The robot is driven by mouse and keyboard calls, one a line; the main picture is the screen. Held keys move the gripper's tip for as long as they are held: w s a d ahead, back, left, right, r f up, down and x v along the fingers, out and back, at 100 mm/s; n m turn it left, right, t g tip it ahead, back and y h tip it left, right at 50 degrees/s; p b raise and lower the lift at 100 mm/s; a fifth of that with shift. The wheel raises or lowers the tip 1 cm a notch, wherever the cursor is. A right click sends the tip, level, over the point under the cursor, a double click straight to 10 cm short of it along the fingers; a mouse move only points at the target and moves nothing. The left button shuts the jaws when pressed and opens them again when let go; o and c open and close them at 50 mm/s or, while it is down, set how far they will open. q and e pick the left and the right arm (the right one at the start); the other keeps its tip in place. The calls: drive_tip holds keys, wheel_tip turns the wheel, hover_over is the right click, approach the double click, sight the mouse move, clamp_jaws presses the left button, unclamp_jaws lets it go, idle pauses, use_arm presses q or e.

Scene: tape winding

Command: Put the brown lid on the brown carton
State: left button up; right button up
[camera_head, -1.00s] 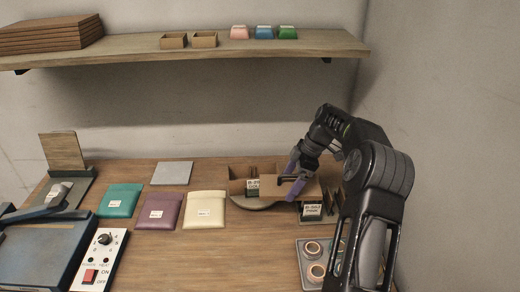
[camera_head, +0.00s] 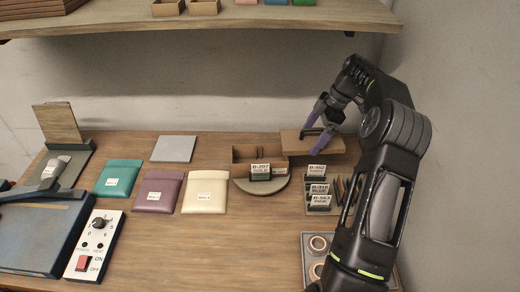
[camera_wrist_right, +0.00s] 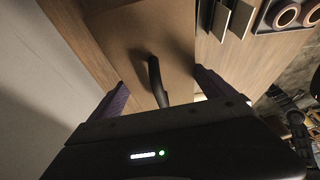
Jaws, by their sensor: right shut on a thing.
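The brown lid (camera_head: 293,145), a flat panel with a dark handle (camera_wrist_right: 156,80), is held by my right gripper (camera_head: 312,141), whose purple fingers are at the handle. It is right of the brown carton (camera_head: 244,154), apart from it as far as I can see. The lid also shows in the wrist view (camera_wrist_right: 150,35). The carton stands at the back of a round grey turntable (camera_head: 276,188), partly hidden by the B-207 label block (camera_head: 260,171). My left gripper is not in view.
Label blocks (camera_head: 319,187) stand in a rack right of the turntable. A tray with rings (camera_head: 317,243) is at the front right. Teal (camera_head: 118,178), purple (camera_head: 158,191) and cream (camera_head: 205,192) pouches lie left. A shelf (camera_head: 200,24) hangs above. The front middle is clear.

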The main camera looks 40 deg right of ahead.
drive_tip(key=w+a, duration=0.8)
drive_tip(key=a, duration=0.4)
drive_tip(key=shift+a+b, duration=0.35)
drive_tip(key=shift+b, duration=0.05)
drive_tip(key=b+x, duration=0.2)
drive_tip(key=x, duration=0.1)
drive_tip(key=shift+a+f, duration=0.1)
drive_tip(key=shift+f, duration=0.25)
drive_tip(key=o, duration=0.9)
drive_tip(key=shift+o, duration=0.7)
drive_tip(key=shift+r, duration=0.15)
